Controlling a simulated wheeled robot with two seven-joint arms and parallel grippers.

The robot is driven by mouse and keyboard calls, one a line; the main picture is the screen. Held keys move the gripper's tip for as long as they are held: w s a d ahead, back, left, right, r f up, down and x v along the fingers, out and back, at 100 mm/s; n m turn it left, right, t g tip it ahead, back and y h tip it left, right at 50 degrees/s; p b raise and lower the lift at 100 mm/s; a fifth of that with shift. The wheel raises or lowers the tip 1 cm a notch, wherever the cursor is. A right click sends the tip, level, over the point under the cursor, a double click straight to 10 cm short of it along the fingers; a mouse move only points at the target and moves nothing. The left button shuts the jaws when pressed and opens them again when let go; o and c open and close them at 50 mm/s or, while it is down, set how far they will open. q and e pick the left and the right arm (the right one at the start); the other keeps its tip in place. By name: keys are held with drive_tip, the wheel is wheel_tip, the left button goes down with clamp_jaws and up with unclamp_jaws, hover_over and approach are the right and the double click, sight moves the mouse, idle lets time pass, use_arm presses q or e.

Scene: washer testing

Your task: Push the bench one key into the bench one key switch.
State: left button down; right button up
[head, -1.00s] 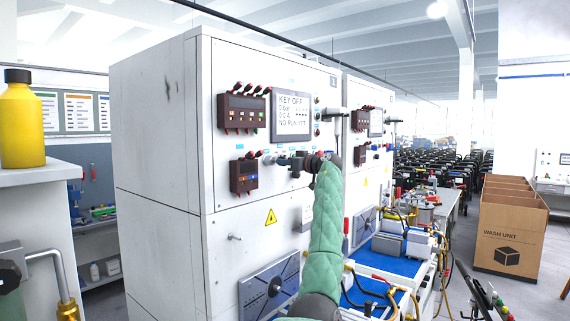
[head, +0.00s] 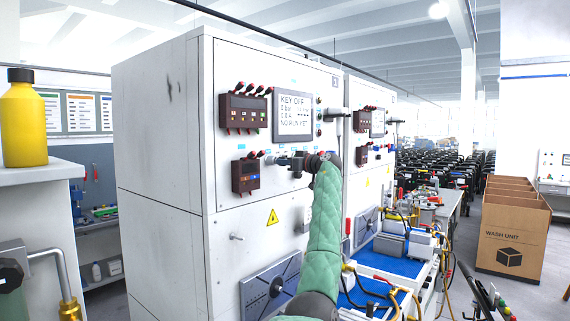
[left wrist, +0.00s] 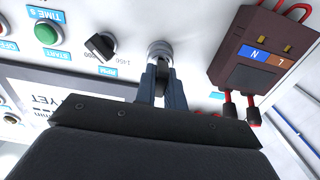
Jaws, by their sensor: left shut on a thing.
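My left gripper (head: 284,161) is at the front panel of the first bench cabinet, its arm reaching up from below. In the left wrist view its two fingers (left wrist: 162,88) are shut on the small dark key (left wrist: 163,74). Most of the key is hidden between the fingers. The round silver key switch (left wrist: 160,48) is straight ahead of the fingertips. The key's tip is at or very near it; I cannot tell how deep it sits. The cabinet's screen (head: 293,115) reads KEY OFF. My right gripper is not in view.
In the left wrist view a black knob (left wrist: 101,45) and a green start button (left wrist: 47,33) lie left of the switch. A brown terminal block (left wrist: 262,50) with red plugs is close on the right. A second cabinet (head: 372,190) stands beyond.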

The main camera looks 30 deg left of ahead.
use_arm(q)
drive_tip(key=shift+a, duration=0.45)
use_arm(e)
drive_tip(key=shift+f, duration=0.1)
use_arm(q)
drive_tip(key=c, duration=1.4)
unclamp_jaws()
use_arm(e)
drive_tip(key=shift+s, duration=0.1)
use_arm(q)
drive_tip(key=d+b, duration=0.4)
drive_tip(key=d, duration=0.4)
drive_tip(key=shift+s, duration=0.25)
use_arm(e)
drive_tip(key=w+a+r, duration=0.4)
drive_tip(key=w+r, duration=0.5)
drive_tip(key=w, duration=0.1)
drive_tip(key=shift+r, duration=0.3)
